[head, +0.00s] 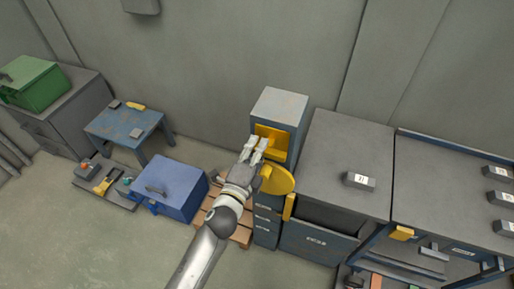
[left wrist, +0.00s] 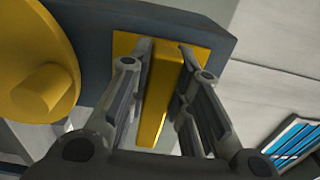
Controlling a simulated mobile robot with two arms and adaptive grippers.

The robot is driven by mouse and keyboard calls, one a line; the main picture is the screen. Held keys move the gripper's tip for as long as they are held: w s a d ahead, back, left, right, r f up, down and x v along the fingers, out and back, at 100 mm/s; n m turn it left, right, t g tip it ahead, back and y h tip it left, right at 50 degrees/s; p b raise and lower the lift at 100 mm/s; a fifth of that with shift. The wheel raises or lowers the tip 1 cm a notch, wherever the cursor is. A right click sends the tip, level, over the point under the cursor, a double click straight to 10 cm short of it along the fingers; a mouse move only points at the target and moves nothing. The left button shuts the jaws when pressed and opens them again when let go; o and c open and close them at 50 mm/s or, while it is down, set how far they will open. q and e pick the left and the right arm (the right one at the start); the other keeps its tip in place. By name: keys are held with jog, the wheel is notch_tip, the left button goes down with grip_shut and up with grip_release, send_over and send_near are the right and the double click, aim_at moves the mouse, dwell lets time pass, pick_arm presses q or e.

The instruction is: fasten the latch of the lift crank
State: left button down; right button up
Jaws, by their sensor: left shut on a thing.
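The lift crank is a yellow disc (head: 278,180) on the front of a tall grey cabinet; in the left wrist view its disc and round knob (left wrist: 45,90) show at the left. The latch shows as a yellow plate (head: 272,132) above the disc, with a yellow bar (left wrist: 160,90) standing out from it in the left wrist view. My left gripper (head: 257,147) is at the latch, its fingers (left wrist: 164,50) on both sides of the bar and shut on it. The fingers hide part of the latch in the head view. My right gripper is not in view.
A grey cabinet (head: 343,165) with a labelled block stands right of the crank cabinet. A blue box (head: 171,187) and a wooden pallet (head: 240,234) are on the floor to the left. A small blue table (head: 122,124) and a green bin (head: 36,86) stand farther left. Floor at the lower left is clear.

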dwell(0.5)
pick_arm(q)
jog(key=c, duration=1.3)
grip_release()
jog(key=shift+a, duration=0.1)
jog(key=shift+s, duration=0.1)
jog(key=v, duration=1.1)
jog(key=shift+s+a, duration=0.1)
jog(key=shift+s, duration=0.25)
